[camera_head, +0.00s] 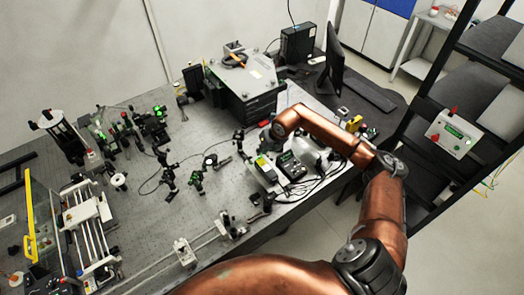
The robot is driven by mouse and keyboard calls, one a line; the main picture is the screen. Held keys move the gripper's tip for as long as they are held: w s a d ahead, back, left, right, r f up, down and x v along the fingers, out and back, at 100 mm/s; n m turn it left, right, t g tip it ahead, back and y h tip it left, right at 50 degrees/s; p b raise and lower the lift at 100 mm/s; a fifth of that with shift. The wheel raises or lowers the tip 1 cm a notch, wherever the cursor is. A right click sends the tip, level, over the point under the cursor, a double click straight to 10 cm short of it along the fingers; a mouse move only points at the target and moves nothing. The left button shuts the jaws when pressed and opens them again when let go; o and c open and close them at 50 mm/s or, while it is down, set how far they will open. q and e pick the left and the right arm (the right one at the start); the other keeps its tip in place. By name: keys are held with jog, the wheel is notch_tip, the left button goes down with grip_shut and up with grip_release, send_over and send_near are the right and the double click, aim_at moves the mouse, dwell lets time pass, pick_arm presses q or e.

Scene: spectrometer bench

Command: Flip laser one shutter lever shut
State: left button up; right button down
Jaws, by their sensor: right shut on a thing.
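My right gripper (267,141) is at the end of the copper arm that reaches in from the lower right. It is low over the bench at the back edge of the small instrument boxes. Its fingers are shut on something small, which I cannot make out. A grey box with a yellow-green top mark (265,167) and a dark box with a display (291,166) stand just in front of it. I cannot tell which part is the laser one shutter lever, or its position. My left gripper is not in view.
The perforated bench (150,206) carries several green-lit optic mounts (153,123) at left. A large grey instrument (243,87) stands behind my gripper. A rail stage (90,228) fills the front left. Loose cables (305,190) lie by the right bench edge. A monitor (331,66) stands beyond.

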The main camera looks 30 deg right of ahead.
jog(key=shift+a+h+b, duration=0.4)
jog(key=shift+h+b, duration=0.3)
jog(key=shift+b, duration=0.1)
jog(key=shift+a+n+h, duration=0.1)
jog(key=shift+n+h, duration=0.2)
jog(key=shift+h, duration=0.1)
jog(key=shift+r, duration=0.1)
jog(key=c, duration=2)
grip_release()
jog(key=shift+c, duration=0.2)
